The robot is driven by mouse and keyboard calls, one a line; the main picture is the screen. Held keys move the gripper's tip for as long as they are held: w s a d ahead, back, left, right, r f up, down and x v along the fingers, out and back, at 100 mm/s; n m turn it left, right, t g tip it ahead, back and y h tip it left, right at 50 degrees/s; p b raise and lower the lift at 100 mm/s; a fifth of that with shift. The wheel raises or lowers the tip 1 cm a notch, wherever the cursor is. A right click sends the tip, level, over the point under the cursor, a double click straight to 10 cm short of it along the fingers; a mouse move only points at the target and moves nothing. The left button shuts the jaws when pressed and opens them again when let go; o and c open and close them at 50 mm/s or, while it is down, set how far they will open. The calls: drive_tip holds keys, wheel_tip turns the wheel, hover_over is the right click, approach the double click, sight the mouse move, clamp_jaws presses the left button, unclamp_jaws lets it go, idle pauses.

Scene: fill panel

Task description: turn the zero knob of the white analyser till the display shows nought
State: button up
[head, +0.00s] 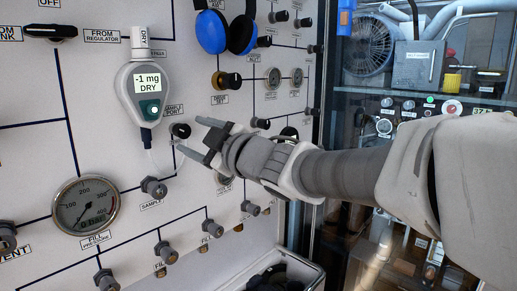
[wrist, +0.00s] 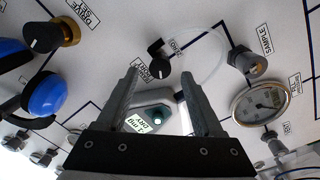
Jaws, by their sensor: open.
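The white analyser (head: 134,80) hangs on the panel in the head view. Its display (head: 150,83) reads "-1 mg DRY". A dark teal round part (head: 150,109) sits on its lower end; I cannot tell surely that this is the zero knob. My gripper (head: 200,138) is open and empty, right of and below the analyser, its fingers pointing left toward a black panel knob (head: 180,130) by the sample port label. In the wrist view the analyser (wrist: 154,118) shows between and behind the open fingers (wrist: 163,85), partly hidden by them, with the black knob (wrist: 160,68) beyond the fingertips.
A fill pressure gauge (head: 86,206) is at lower left. Blue ear defenders (head: 211,32) hang above my gripper. Several valve knobs and small gauges stick out around it. A thin pale tube runs from the analyser. A white bin (head: 310,277) stands below.

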drive_tip(key=p+v, duration=0.1)
drive_tip(key=v, duration=1.3)
drive_tip(key=shift+s+d+p, duration=0.2)
drive_tip(key=shift+d+p, duration=0.1)
